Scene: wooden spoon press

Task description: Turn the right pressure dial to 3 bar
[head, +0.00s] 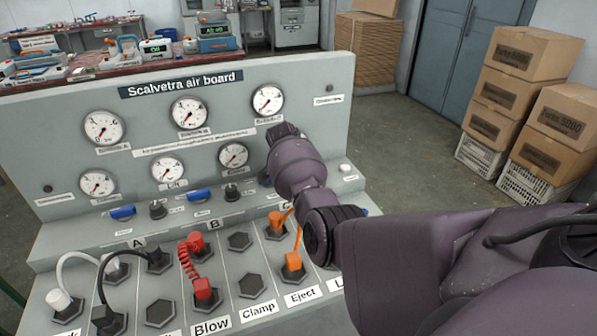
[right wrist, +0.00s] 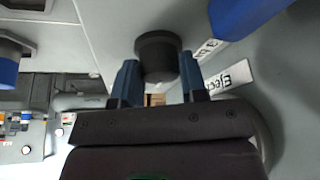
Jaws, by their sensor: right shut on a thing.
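The Scalvetra air board (head: 182,84) stands in front of me with round white gauges in two rows. My right arm reaches across its right side in the head view and hides the part behind it. In the right wrist view, my right gripper (right wrist: 159,80) has its two blue fingers on either side of a black round dial (right wrist: 157,55) and is shut on it. I cannot read the dial's setting. Two other black knobs, the left one (head: 158,209) and the middle one (head: 232,192), are in plain view. My left gripper is not in view.
Blue handles (head: 123,212) sit beside the knobs. Below, hexagonal sockets hold white, black, red (head: 190,262) and orange (head: 292,262) hoses. Cardboard boxes (head: 540,120) are stacked at right. A red-topped bench (head: 150,65) stands behind the board.

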